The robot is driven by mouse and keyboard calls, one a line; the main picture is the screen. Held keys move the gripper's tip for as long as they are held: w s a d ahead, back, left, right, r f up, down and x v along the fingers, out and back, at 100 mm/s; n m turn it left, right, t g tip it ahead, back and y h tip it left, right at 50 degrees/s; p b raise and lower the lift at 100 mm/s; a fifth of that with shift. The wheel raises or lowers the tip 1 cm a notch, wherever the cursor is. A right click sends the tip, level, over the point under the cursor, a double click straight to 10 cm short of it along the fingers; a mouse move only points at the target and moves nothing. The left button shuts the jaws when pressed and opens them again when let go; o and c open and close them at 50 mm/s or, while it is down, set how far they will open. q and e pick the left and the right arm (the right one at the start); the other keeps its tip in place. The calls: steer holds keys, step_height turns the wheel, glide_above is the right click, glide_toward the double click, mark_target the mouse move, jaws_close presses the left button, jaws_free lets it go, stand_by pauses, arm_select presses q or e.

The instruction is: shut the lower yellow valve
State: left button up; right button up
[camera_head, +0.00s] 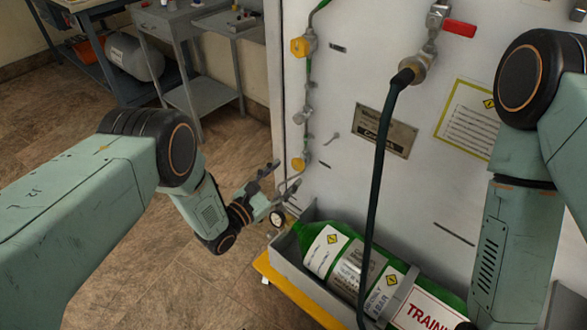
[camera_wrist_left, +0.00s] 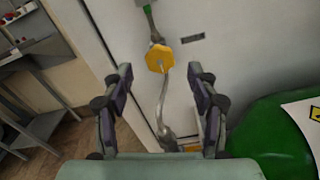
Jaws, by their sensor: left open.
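The lower yellow valve (camera_head: 298,164) is a small round knob on a pipe at the left edge of the white panel (camera_head: 345,80). In the left wrist view the lower yellow valve (camera_wrist_left: 160,58) shows ahead, between the two fingers and a little beyond their tips. My left gripper (camera_head: 279,178) is open and empty, just left of and below the valve in the head view. In the wrist view my left gripper (camera_wrist_left: 160,78) has its fingers apart on either side, with no visible contact. My right gripper is out of view; only its arm shows.
An upper yellow valve (camera_head: 302,46) is on the same pipe. A green cylinder (camera_head: 315,238) lies in a grey tray below. A dark hose (camera_head: 379,160) hangs over the panel. A grey side table (camera_head: 215,93) stands behind left.

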mark_target(296, 166)
arm_select(q)
steer(key=shift+b+x, duration=0.4)
steer(key=shift+x, duration=1.7)
steer(key=shift+c, duration=0.3)
steer(key=c, duration=1.1)
steer(key=shift+m, duration=0.3)
steer(key=shift+f+m+b, duration=0.1)
steer(key=shift+m+b, duration=0.45)
steer(key=shift+m, duration=0.65)
steer(key=shift+m+b, duration=0.4)
steer(key=shift+m, duration=1.5)
